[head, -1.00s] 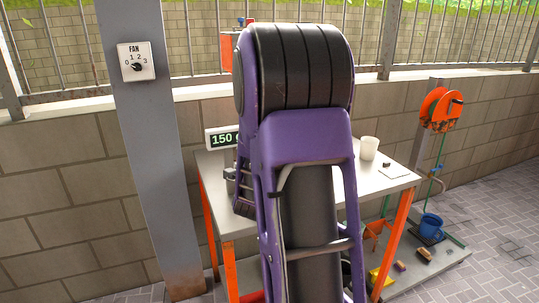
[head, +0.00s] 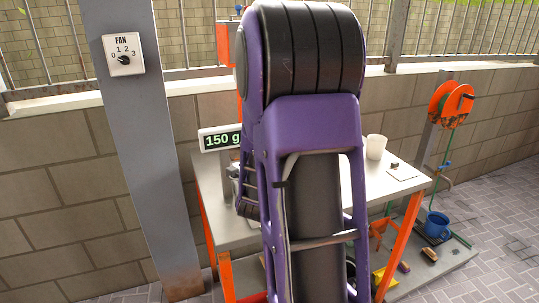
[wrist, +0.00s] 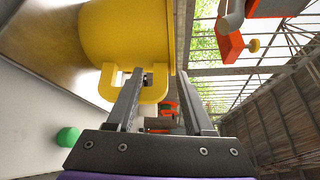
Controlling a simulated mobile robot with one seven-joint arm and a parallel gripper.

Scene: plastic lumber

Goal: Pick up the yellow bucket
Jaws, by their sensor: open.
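The yellow bucket (wrist: 125,38) fills the top middle of the wrist view, lying sideways in that picture. A squared yellow loop (wrist: 152,94), like a handle, sticks out from it towards my gripper. My gripper (wrist: 160,74) is open, its two fingers pointing at the bucket. The left finger passes across the loop and the right finger is just to the loop's right. I cannot tell whether they touch. In the head view my arm covers the gripper and the bucket.
A white table (head: 232,232) with orange legs carries a display reading 150 g (head: 221,139), a white cup (head: 376,147) and a small card. A grey post (head: 140,160) stands left. A green ball (wrist: 68,137) shows in the wrist view.

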